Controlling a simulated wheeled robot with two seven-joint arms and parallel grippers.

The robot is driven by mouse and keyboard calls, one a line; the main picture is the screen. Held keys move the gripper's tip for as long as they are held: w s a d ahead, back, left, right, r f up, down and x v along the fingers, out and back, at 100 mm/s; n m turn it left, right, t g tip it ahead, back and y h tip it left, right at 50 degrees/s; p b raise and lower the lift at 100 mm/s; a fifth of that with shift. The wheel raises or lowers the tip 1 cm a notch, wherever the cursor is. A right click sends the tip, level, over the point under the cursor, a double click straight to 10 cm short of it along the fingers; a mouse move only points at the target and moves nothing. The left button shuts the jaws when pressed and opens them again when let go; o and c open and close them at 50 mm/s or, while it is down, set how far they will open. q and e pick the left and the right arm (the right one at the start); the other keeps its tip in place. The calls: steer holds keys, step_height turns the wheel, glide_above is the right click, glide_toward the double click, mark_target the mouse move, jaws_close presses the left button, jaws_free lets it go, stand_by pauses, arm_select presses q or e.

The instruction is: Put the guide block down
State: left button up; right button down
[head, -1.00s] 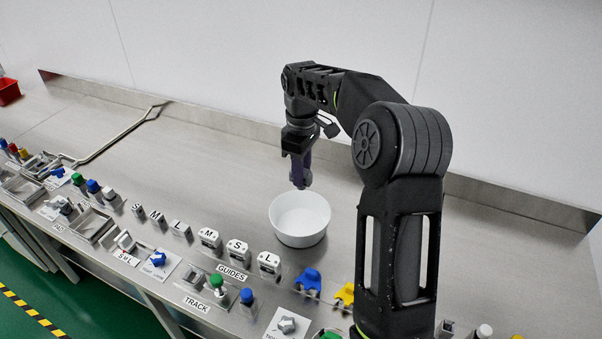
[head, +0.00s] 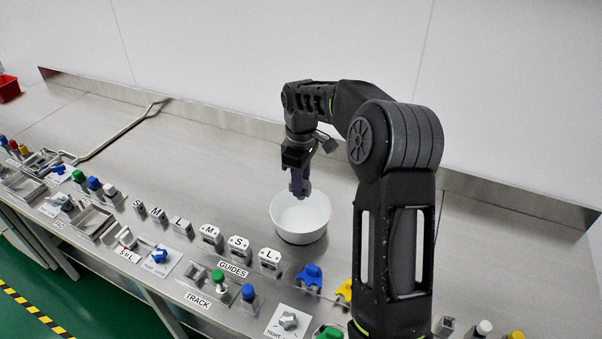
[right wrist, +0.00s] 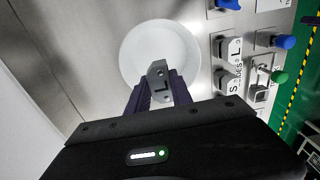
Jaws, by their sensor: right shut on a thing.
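My right gripper (head: 299,190) hangs over the white round bowl (head: 301,224), its purple fingers overlapping the far rim in the head view. It is shut on a small grey guide block, seen between the fingers in the right wrist view (right wrist: 159,72). The block has a hole and a dark mark that looks like an L. In that view the block lies in front of the near part of the bowl (right wrist: 135,55), which looks empty. In the head view the block is mostly hidden by the fingers. My left gripper is out of view.
White guide blocks marked M (head: 210,234), S (head: 238,246) and L (head: 270,260) stand in a row near the GUIDES label (head: 233,270). Blue (head: 310,277) and yellow (head: 344,291) parts stand right of them.

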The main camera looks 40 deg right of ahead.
step_height(320, 180, down, 5)
steer(key=shift+r+b, duration=0.1)
steer(key=shift+b, duration=0.75)
steer(key=shift+f+b, duration=0.45)
steer(key=shift+f, duration=0.3)
steer(key=c, duration=1.1)
jaws_free()
steer(key=shift+o, duration=0.2)
